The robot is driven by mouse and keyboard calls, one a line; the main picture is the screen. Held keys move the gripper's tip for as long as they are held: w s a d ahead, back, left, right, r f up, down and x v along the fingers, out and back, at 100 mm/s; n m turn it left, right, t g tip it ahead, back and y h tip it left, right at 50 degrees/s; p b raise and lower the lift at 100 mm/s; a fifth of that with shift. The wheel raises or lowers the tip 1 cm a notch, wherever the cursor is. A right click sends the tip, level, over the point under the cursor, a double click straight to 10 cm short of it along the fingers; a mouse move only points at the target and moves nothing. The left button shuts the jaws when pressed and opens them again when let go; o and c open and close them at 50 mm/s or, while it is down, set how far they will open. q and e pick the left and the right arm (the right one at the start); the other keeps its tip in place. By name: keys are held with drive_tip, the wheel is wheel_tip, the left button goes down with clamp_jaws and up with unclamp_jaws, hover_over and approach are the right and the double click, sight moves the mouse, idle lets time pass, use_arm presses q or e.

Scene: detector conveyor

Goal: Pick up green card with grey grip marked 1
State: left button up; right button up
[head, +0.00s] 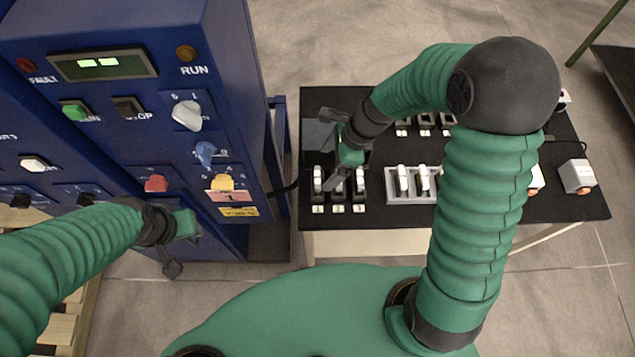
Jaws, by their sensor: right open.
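Three dark modules with pale grips stand in a row at the left front of the black table, each with a small white label in front. The left one (318,181) and the right one (360,181) show clearly; the middle one is partly covered by my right gripper. The label marks are too small to read, and I cannot tell which is the green card marked 1. My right gripper (332,152) is open over this row, its fingers apart, with nothing seen between them. My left gripper (183,250) hangs in front of the blue cabinet; its jaw opening is unclear.
The blue cabinet (225,75) with knobs and buttons stands left of the black table (335,99). A grey rack (398,199) with pale-gripped modules sits right of the row, partly behind my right arm. More modules (424,122) stand behind. A white device (576,175) is at the right.

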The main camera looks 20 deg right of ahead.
sight(317, 183)
drive_tip(key=x, duration=0.6)
drive_tip(key=shift+s+f+b, duration=0.15)
drive_tip(key=shift+s+b, duration=0.2)
drive_tip(key=shift+w+a+f, duration=0.1)
drive_tip(key=shift+w+f, duration=0.05)
drive_tip(key=c, duration=1.5)
